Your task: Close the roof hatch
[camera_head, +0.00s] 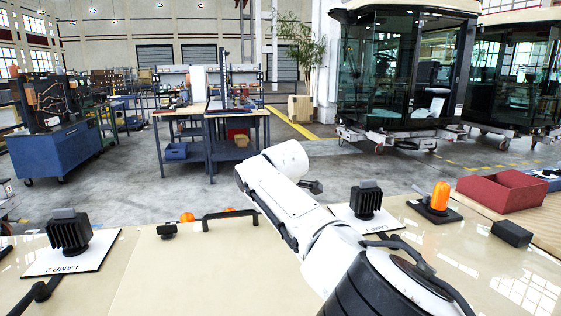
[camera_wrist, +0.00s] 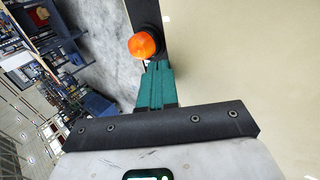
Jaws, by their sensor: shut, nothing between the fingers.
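The cab roof fills the bottom of the head view as glossy beige panels. One beige panel (camera_head: 185,275), bounded by a seam on its left, has a black bar handle (camera_head: 230,215) near its far edge. It may be the roof hatch; I cannot tell its angle. In the wrist view my gripper (camera_wrist: 157,70) shows teal fingers pressed together and empty. The fingertips are close to an orange knob (camera_wrist: 142,45) in front of a dark strip (camera_wrist: 146,14); contact is unclear. A beige surface (camera_wrist: 245,60) lies to the right. My gripper is not visible in the head view.
The lamp 2 plate (camera_head: 70,255) is at left and the lamp 1 plate (camera_head: 365,215) at right. An orange beacon (camera_head: 440,197), red bin (camera_head: 500,191) and black block (camera_head: 511,233) stand at right. A workbench (camera_head: 210,112) and glazed cab (camera_head: 405,70) stand beyond.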

